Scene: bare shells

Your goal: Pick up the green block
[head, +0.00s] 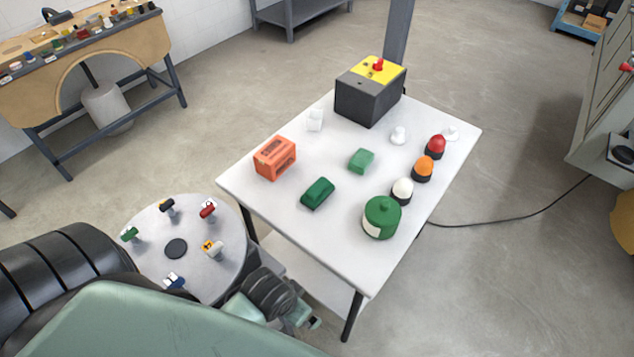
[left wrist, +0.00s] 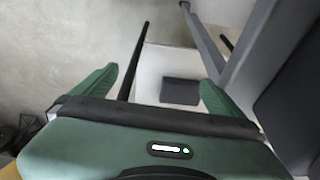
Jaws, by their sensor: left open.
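A light green block (head: 361,160) lies on the white table (head: 262,205), near its middle, with clear space around it. A darker green, rounded block-like piece (head: 317,193) lies closer to the near edge. My left gripper (left wrist: 157,78) is open in the left wrist view, with two green fingers wide apart and nothing between them. It points at a table leg and a pale lower shelf (left wrist: 150,65). No green block shows in the left wrist view. In the head view, a jointed arm part of mine is low beside the near table edge. My right gripper is not in view.
An orange crate-like piece (head: 275,158), a green round pot (head: 382,217), several domed pieces and a black-and-yellow box (head: 370,92) stand around the light green block. A round stand (head: 176,215) with small items is left of the table. A dark square (left wrist: 180,91) lies on the shelf.

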